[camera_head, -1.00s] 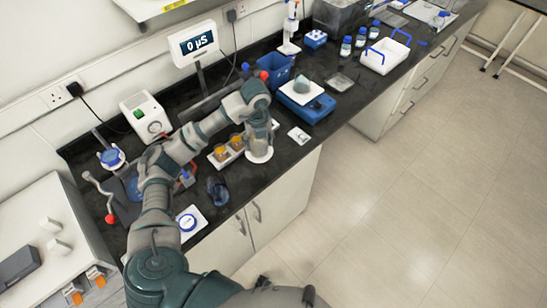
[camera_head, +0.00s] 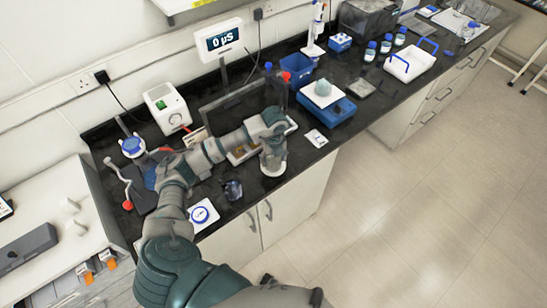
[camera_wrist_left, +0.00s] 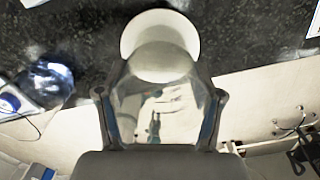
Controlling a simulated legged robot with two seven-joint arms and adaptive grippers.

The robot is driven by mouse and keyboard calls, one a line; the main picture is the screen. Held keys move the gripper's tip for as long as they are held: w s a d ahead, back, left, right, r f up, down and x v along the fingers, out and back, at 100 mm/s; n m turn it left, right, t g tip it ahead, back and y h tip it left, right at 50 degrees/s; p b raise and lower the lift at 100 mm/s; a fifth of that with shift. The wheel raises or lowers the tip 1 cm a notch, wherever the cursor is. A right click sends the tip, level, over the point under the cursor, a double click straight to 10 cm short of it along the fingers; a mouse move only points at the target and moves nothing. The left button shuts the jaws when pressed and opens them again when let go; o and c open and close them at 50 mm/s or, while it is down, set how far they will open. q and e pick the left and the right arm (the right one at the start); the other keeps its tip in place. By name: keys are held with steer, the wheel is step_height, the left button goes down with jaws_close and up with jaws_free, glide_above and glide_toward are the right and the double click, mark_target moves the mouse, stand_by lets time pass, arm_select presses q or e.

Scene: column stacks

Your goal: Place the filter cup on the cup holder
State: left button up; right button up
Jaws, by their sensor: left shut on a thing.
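My left gripper (camera_wrist_left: 161,108) is shut on a clear, see-through cup (camera_wrist_left: 160,112), which I take as the filter cup. It is held between both fingers in the left wrist view. A white round disc (camera_wrist_left: 160,27) shows just beyond it, over the dark counter; I cannot tell whether it is part of the cup. In the head view the left gripper (camera_head: 273,152) points down near the counter's front edge, with the white disc (camera_head: 273,170) under it. I cannot pick out the cup holder for certain; a round blue-and-white fixture (camera_head: 132,146) stands at the counter's left end.
A dark clear vessel (camera_head: 232,190) and a white pad with a blue ring (camera_head: 203,214) lie left of the gripper. A blue scale (camera_head: 327,107), white card (camera_head: 317,138) and white-and-blue tray (camera_head: 408,65) stand to the right. A meter (camera_head: 223,40) stands behind.

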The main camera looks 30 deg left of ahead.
arm_select(q)
steer(key=o, duration=1.4)
steer(key=shift+a+f, duration=0.1)
steer(key=shift+a, duration=0.2)
steer(key=r, duration=1.2)
steer(key=shift+s+d+r+b, duration=0.1)
steer(key=shift+s+d+b, duration=0.1)
steer(key=shift+b, duration=0.1)
